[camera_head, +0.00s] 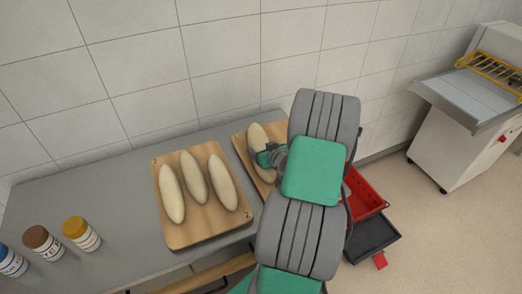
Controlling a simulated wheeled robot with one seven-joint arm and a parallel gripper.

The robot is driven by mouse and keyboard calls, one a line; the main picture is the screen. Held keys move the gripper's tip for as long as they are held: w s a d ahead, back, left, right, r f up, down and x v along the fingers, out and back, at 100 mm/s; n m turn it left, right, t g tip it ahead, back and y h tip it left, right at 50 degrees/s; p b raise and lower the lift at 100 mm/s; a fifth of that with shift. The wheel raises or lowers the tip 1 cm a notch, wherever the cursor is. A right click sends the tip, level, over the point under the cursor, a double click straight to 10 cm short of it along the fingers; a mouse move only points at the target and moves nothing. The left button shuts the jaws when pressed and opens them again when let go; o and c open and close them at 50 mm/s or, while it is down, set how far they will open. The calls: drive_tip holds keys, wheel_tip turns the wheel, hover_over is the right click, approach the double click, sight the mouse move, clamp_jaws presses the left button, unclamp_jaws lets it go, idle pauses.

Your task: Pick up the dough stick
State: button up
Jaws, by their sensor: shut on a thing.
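A pale dough stick (258,138) is on or just over the right wooden board (239,139), partly hidden by my arm. My gripper (264,158) is at this dough stick and is shut on it; the fingertips are mostly hidden. I cannot tell whether the stick is lifted off the board. Three more dough sticks, a left one (171,193), a middle one (193,177) and a right one (223,182), lie side by side on the left wooden board (202,238).
The boards are on a grey table (120,180) against a tiled wall. A brown-lidded jar (43,242), a yellow-lidded jar (82,233) and a blue-lidded jar (12,261) stand at the left. A red crate (363,194) and a white machine (460,125) are at the right.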

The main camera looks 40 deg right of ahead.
drive_tip(key=c, duration=1)
drive_tip(key=shift+c, duration=0.4)
drive_tip(key=shift+r, duration=0.1)
